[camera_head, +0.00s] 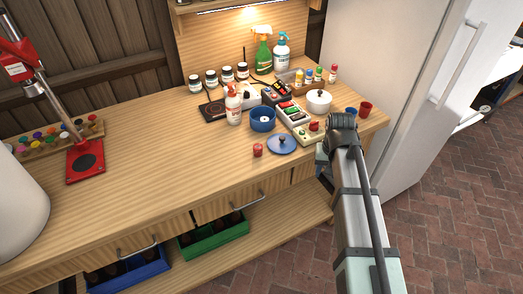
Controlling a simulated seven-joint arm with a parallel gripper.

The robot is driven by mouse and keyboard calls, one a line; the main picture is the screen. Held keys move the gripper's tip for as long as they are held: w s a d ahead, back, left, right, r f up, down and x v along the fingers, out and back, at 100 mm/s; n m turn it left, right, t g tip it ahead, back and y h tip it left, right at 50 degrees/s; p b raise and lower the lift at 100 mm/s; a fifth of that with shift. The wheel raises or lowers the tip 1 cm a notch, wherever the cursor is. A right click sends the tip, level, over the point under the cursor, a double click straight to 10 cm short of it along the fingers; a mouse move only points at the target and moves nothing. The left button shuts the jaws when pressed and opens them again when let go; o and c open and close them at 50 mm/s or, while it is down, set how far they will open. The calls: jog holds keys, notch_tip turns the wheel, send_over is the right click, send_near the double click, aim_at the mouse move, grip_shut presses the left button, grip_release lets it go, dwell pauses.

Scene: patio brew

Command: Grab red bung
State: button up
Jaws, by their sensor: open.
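A small red piece (258,150), which looks like the red bung, stands on the wooden worktop near its front edge. It is left of a blue lid (282,144) with a dark knob and in front of a blue pot (262,120). It is small in the picture, so its exact shape is hard to tell. A red cup-like piece (365,108) stands at the right end of the worktop beside a blue one (350,113). My arm rises on the right and bends at the worktop's right front corner. My gripper is hidden behind it.
A white pump bottle (233,108), a tray of colored blocks (292,113), a box with a red knob (310,132) and a white lidded pot (319,101) crowd the back right. A red press (85,160) stands left. The worktop's middle (170,165) is clear.

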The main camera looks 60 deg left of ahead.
jog(key=s+a+r+n+y, duration=0.1)
jog(key=s+a+r+n, duration=0.1)
jog(key=s+a+r, duration=0.7)
jog(key=n+y, duration=0.2)
jog(key=n, duration=0.1)
send_near(258, 147)
jog(key=x, duration=0.5)
jog(key=shift+s+a+r, duration=0.15)
jog(key=shift+a, duration=0.2)
jog(key=shift+d+x, duration=0.15)
jog(key=shift+x, duration=1.2)
jog(key=shift+d+x, duration=0.15)
jog(key=shift+x, duration=1.15)
jog(key=shift+c, duration=0.3)
grip_shut()
